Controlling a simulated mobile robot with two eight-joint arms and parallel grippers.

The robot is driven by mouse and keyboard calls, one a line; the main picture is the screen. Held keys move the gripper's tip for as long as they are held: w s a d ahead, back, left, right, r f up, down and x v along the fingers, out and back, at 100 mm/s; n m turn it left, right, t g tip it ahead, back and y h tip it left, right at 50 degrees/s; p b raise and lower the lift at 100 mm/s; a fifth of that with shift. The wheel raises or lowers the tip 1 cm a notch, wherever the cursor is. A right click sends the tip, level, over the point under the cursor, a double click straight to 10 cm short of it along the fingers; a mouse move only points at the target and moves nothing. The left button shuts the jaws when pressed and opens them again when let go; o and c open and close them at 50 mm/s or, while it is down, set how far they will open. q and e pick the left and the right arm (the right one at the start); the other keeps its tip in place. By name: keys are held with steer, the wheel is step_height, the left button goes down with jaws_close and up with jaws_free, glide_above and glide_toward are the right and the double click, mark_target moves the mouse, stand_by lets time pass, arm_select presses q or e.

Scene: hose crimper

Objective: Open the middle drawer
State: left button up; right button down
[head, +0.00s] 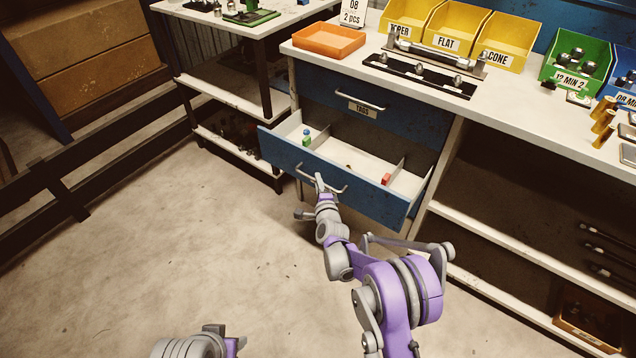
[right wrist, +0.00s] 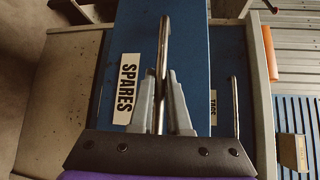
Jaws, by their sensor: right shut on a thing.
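The drawer under the top one is pulled out, and its blue front (head: 372,203) stands well forward of the cabinet. In the right wrist view its front (right wrist: 190,45) bears a SPARES label (right wrist: 126,88). My right gripper (head: 319,184) is at the drawer's metal bar handle (head: 341,190). In the right wrist view, my right gripper's fingers (right wrist: 160,80) are closed around the handle (right wrist: 166,30). The top drawer (head: 345,95), labelled TAGS, is shut. My left gripper's fingers are not visible; only a grey and purple part of my arm shows at the bottom.
An orange tray (head: 329,40) and yellow bins (head: 455,32) stand on the bench above. Open shelves (head: 520,245) lie to the right. The floor in front is clear.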

steer(key=shift+s+a, duration=0.2)
steer(key=shift+s, duration=0.05)
steer(key=c, duration=0.9)
jaws_free()
steer(key=p+v, duration=0.1)
steer(key=v, duration=0.9)
steer(key=shift+s, duration=0.35)
steer(key=shift+d+r, duration=0.1)
